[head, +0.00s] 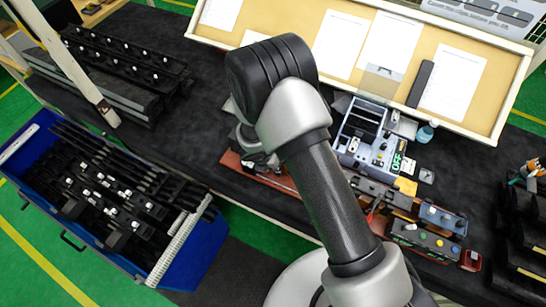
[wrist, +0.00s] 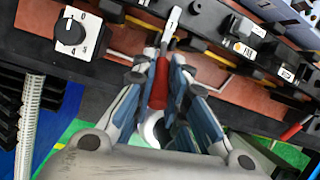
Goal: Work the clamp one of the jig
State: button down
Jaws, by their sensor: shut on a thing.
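In the wrist view, the clamp's red handle (wrist: 161,84) stands between the blue-and-grey fingers of my gripper (wrist: 160,66). The fingers are shut on this handle. A metal tab marked "1" (wrist: 172,22) shows just beyond it, on the jig. The jig (wrist: 215,65) has a reddish base with black rails. A second red handle (wrist: 296,130) lies to the right, apart from my gripper. In the head view, my arm hides the gripper and the middle of the jig; the jig's reddish base (head: 238,171) shows left of the arm.
A dial box (wrist: 77,33) stands left of my gripper. In the head view, a blue bin (head: 190,250) with black parts is at the left. A control box (head: 355,125) and a paper-covered board (head: 340,45) stand behind. Dark racks (head: 525,225) are at the right.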

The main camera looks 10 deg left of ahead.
dwell(0.4)
jog(key=c, duration=1.6)
grip_release()
jog(key=v, duration=1.2)
jog(key=shift+d, duration=0.1)
jog(key=shift+w, duration=0.1)
